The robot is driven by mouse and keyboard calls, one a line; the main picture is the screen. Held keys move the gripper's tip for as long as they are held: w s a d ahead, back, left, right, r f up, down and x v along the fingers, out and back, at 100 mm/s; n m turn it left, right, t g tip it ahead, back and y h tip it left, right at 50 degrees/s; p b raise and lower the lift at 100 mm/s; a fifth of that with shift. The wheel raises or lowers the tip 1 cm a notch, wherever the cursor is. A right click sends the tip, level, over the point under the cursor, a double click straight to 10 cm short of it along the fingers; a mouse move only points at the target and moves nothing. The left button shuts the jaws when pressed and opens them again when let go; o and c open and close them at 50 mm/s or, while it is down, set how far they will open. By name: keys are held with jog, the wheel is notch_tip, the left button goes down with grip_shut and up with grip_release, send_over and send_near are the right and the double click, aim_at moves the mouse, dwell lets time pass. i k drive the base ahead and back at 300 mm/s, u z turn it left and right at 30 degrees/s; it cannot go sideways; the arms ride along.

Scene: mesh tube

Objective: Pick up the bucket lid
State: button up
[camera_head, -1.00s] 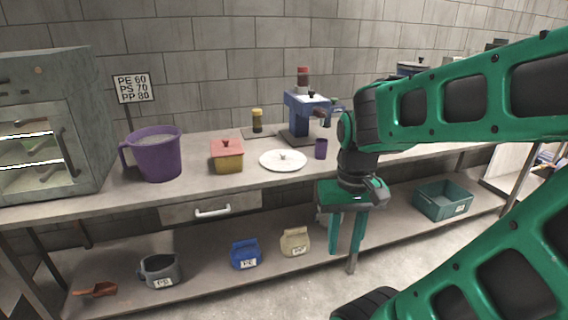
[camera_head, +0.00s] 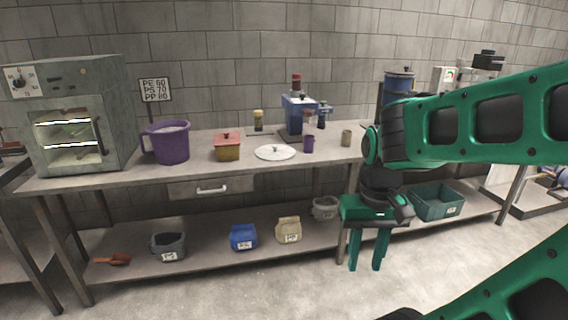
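The bucket lid (camera_head: 275,153) is a flat white disc with a small knob in its middle. The purple bucket (camera_head: 167,143) stands open on the bench further left, with pale contents. My gripper (camera_head: 367,250) hangs in front of the bench, right of the lid and below the bench top. Its two green fingers point down, apart, with nothing visible between them.
An oven (camera_head: 75,115) fills the bench's left end. The lower shelf holds bags, tubs and a teal crate (camera_head: 436,203). Floor in front is clear.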

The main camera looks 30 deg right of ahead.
aim_at(272, 151)
jog(key=u, duration=0.1)
jog(key=k, duration=0.25)
jog(key=z, duration=0.9)
jog(key=i, duration=2.15)
jog(key=u, duration=0.95)
jog(key=i, duration=0.5)
jog(key=u, duration=0.3)
